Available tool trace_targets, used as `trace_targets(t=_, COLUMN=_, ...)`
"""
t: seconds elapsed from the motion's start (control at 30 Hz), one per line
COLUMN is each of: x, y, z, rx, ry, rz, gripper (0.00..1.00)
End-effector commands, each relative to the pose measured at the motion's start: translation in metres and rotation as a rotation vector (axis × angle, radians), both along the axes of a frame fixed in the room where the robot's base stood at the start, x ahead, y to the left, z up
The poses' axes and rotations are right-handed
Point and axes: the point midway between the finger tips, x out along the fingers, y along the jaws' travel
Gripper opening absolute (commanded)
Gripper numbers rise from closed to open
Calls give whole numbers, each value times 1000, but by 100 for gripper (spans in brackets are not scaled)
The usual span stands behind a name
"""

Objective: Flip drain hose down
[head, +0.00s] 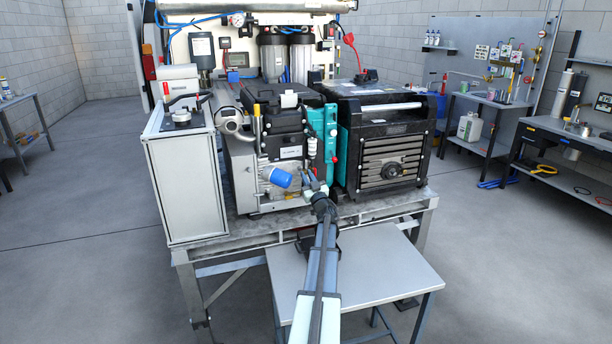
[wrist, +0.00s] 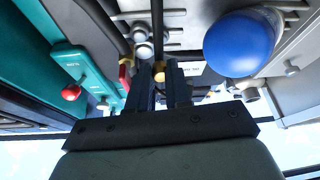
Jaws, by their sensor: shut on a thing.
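My gripper (head: 316,188) is low at the front of the machine, between the blue filter and the teal panel. It also shows in the wrist view (wrist: 164,74), with its two dark fingers close together. A thin dark strip, which looks like the drain hose (wrist: 158,30), runs to the fingertips, and the jaws are shut on it. A brass-coloured fitting (wrist: 160,70) shows right at the fingertips. The hose's ends and its exact path are hidden. In the head view my gripper and arm cover the held part.
The blue filter (head: 280,177) is close left of my gripper. The teal panel (head: 323,140) with a red knob (wrist: 71,92) is close by. A black generator box (head: 385,145) stands to the right. A grey table (head: 370,285) lies below my arm.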

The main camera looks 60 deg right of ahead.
Motion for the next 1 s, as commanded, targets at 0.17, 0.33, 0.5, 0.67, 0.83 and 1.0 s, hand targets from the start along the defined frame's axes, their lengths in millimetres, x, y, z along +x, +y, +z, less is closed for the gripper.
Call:
trace_targets(t=0.17, x=-12, y=14, z=-17, rx=8, ry=10, rz=-3, gripper=0)
trace_targets(t=0.33, x=-21, y=23, z=-31, rx=7, ry=13, rz=-3, gripper=0)
trace_targets(t=0.5, x=-28, y=30, z=-45, rx=9, ry=12, rz=-2, gripper=0)
trace_targets(t=0.67, x=-30, y=32, z=-51, rx=6, ry=11, rz=0, gripper=1)
trace_targets(t=0.83, x=-31, y=32, z=-49, rx=4, ry=7, rz=-1, gripper=18)
trace_targets(t=1.0, x=-31, y=32, z=-48, rx=4, ry=6, rz=-1, gripper=29)
